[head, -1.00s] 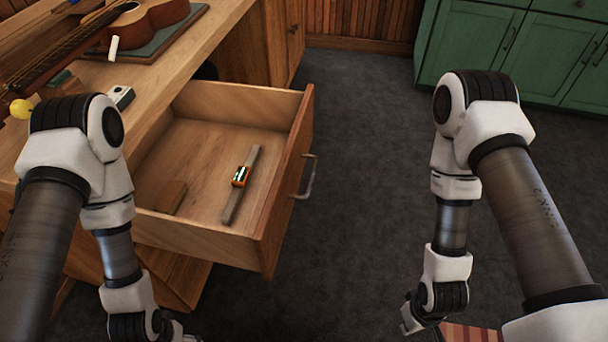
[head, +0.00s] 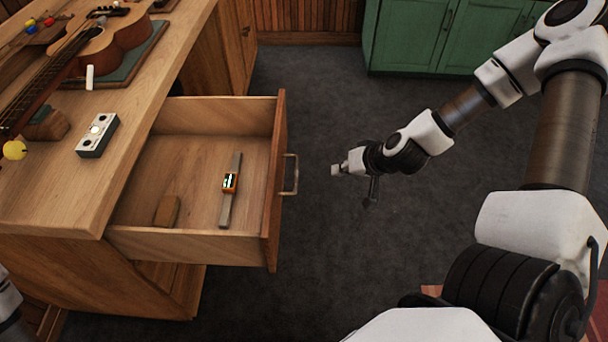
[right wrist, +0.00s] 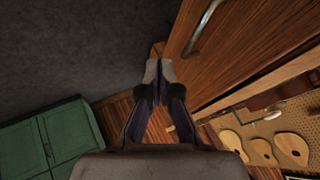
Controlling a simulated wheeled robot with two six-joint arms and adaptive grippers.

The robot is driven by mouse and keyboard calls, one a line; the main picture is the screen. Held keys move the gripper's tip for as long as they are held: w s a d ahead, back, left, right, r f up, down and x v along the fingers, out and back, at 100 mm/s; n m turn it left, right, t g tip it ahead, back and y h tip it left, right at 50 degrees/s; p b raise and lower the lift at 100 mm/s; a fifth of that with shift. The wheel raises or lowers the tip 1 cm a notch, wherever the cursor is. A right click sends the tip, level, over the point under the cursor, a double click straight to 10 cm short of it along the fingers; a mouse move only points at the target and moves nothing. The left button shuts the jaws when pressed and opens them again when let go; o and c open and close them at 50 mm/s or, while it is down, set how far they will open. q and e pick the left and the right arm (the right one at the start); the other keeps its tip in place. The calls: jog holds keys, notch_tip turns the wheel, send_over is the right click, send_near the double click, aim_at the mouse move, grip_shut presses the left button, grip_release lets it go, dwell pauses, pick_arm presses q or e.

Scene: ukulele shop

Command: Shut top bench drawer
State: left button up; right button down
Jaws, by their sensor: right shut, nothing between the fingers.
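The top bench drawer (head: 190,246) stands pulled out from the wooden bench (head: 60,220). Its front with a metal handle (head: 290,175) faces right. Inside lie a strap-like item with an orange-edged device (head: 230,182) and a small wooden block (head: 167,211). My right gripper (head: 335,170) is shut and empty, to the right of the handle with a gap between them. In the right wrist view its fingertips (right wrist: 158,70) are together, and the drawer handle (right wrist: 203,28) shows above right of them. My left gripper is out of view; only a bit of my left arm shows at the lower left.
On the bench top lie a ukulele (head: 95,55) on a green mat (head: 148,50), a small pedal-like box (head: 97,136) and a yellow knob (head: 14,150). Green cabinets (head: 420,35) stand at the back. The dark floor (head: 320,270) right of the drawer is clear.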

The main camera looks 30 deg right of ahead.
jog(key=w+a+f+b, duration=0.5)
jog(key=w+b, duration=0.1)
jog(key=w, duration=0.1)
jog(key=shift+f+b, duration=0.15)
jog(key=shift+b, duration=0.15)
jog(key=shift+a, duration=0.1)
